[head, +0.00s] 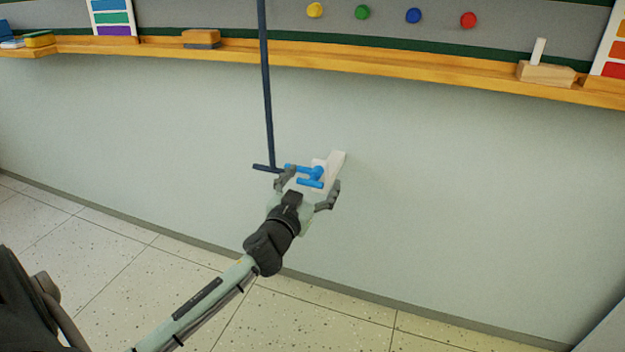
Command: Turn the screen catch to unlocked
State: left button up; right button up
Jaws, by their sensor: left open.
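The screen catch is a blue handle (317,173) on a pale plate (336,160) mounted on the wall below the ledge. The handle has a round hub and bars reaching left. My left gripper (308,185) is open at the catch, one finger on the left by the bars and one on the right by the plate. The blue handle shows between the fingers; I cannot tell whether they touch it. The lower part of the plate is partly hidden by the gripper. My right gripper is not in view.
A dark vertical rod (267,90) with a short crossbar hangs just left of the catch. A wooden ledge (400,72) runs above, with an eraser (201,37) and a chalk holder (546,73). The wall to the right is clear.

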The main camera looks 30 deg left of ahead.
pick_arm(q)
jog(key=shift+c, duration=0.2)
jog(key=shift+s+r, duration=0.1)
jog(key=shift+r, duration=0.05)
jog(key=c, duration=1.4)
jog(key=shift+r, duration=0.1)
jog(key=shift+c, duration=1)
